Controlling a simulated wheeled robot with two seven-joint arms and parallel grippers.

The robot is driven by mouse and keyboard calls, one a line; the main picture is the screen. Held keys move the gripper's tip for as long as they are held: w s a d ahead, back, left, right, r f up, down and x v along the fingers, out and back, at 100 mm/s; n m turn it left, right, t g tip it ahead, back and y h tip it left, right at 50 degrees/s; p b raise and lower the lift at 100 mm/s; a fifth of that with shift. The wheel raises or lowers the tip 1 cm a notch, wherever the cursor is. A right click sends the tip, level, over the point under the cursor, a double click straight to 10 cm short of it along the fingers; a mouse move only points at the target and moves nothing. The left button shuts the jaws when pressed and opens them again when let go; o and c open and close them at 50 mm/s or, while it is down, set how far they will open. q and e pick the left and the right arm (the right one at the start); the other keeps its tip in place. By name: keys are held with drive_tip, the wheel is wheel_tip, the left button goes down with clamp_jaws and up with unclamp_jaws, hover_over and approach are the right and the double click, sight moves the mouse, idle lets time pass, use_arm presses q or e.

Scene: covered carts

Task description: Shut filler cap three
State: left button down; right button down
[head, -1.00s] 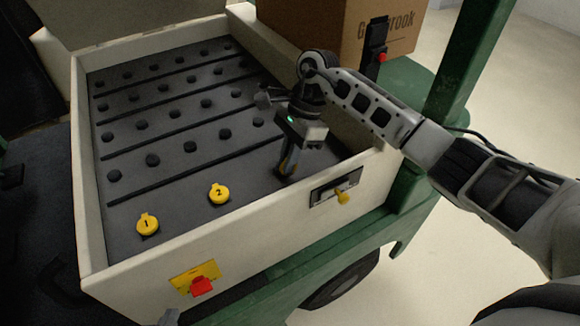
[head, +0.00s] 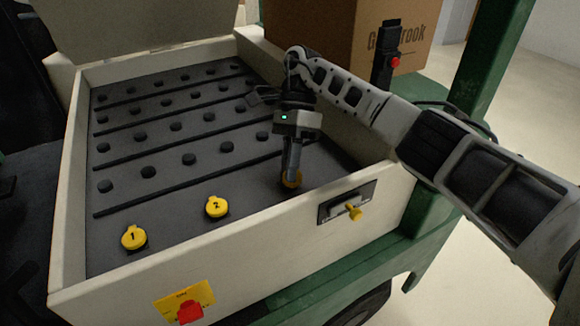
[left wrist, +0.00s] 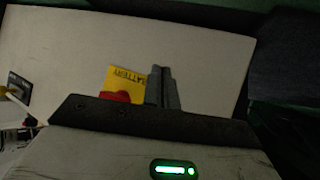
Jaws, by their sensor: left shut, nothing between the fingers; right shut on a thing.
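Yellow filler cap one (head: 134,238) and cap two (head: 217,207) lie flat on the dark battery top, their numbers showing. A third yellow cap (head: 297,182) sits to their right, in line with them, mostly hidden behind my right gripper's fingers; its number does not show. My right gripper (head: 291,177) points down from above and is shut on this third cap. My left gripper (left wrist: 163,88) shows in the left wrist view, shut and empty, in front of the cart's pale wall.
Pale walls (head: 250,232) surround the battery's rows of dark plugs. Outside the front wall are a yellow battery label with a red connector (head: 190,311) and a yellow-knobbed latch (head: 354,213). A cardboard box (head: 330,35) and green post (head: 490,65) stand behind.

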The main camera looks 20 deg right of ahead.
drive_tip(key=shift+r, duration=0.1)
drive_tip(key=c, duration=1.5)
unclamp_jaws()
drive_tip(key=shift+r, duration=0.45)
wheel_tip(320, 180, up, 3)
drive_tip(key=shift+s+f, duration=0.1)
drive_tip(key=shift+f, duration=0.05)
drive_tip(key=s+a+r, duration=0.1)
drive_tip(key=s+r, duration=0.2)
drive_tip(key=s, duration=0.1)
drive_tip(key=s+a+r, duration=0.1)
drive_tip(key=s+r, duration=0.2)
drive_tip(key=s, duration=0.2)
drive_tip(key=s+a+r, duration=0.2)
drive_tip(key=s+r, duration=0.1)
drive_tip(key=s, duration=0.1)
drive_tip(key=shift+s+r, duration=0.15)
